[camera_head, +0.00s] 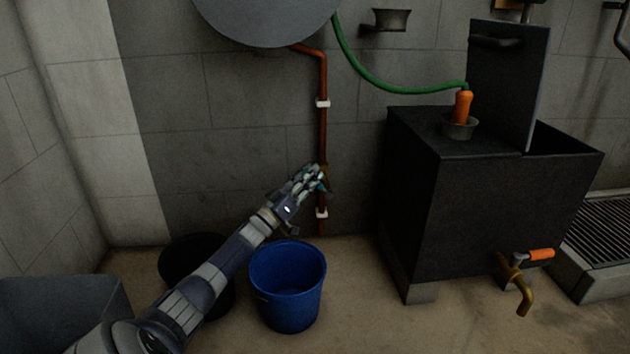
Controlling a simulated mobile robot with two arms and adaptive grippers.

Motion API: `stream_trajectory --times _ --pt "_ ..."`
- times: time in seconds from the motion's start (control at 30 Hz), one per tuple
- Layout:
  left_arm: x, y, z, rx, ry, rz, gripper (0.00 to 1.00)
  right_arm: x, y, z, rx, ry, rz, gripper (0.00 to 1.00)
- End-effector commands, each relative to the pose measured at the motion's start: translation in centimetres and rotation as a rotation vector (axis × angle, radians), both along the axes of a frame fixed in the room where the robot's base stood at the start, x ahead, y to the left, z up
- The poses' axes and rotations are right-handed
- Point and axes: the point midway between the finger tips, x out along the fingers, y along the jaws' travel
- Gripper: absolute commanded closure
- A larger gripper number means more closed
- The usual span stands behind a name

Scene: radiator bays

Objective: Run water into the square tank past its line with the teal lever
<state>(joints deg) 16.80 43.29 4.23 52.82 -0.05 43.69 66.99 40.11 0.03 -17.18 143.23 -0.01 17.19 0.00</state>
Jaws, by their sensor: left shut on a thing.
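The teal lever (323,186) sits on the red-brown pipe that runs down the wall, and little of it shows behind my fingers. My left gripper (314,180) is shut on it. The square tank (490,205) is black and stands on blocks to the right, its lid (508,85) raised upright. Its right part is open at the top, but the water and the line inside are hidden. A green hose (390,88) ends in an orange nozzle (463,106), which stands in a cup on the tank's top. My right gripper is not in view.
A brass tap (520,288) with an orange handle is on the tank's front. A blue bucket (287,290) and a dark bucket (190,262) stand below my left arm. A grated drain (605,235) lies at right. A round grey vessel (268,18) hangs above.

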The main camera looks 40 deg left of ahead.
Motion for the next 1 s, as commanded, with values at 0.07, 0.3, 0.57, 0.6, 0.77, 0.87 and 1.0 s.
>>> stream_trajectory --times 0.07,0.3,0.57,0.6,0.77,0.87,1.0 --pt "-0.16 0.2 -0.56 -0.025 -0.027 0.002 1.0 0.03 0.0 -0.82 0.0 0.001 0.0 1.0" --pt "-0.47 0.47 -0.67 -0.061 -0.074 0.002 1.0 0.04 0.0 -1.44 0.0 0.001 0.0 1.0" --pt "-0.52 0.5 -0.59 -0.067 -0.082 0.002 1.0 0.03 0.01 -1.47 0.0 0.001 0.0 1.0" --pt "-0.52 0.5 -0.59 -0.067 -0.081 0.002 1.0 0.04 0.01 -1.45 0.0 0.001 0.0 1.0" --pt "-0.52 0.5 -0.59 -0.067 -0.081 0.002 0.76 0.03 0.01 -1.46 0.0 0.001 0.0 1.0" --pt "-0.52 0.49 -0.59 -0.067 -0.081 0.002 0.59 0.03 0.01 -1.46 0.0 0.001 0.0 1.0" --pt "-0.51 0.46 -0.6 -0.066 -0.08 0.001 0.59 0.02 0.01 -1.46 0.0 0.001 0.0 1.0"
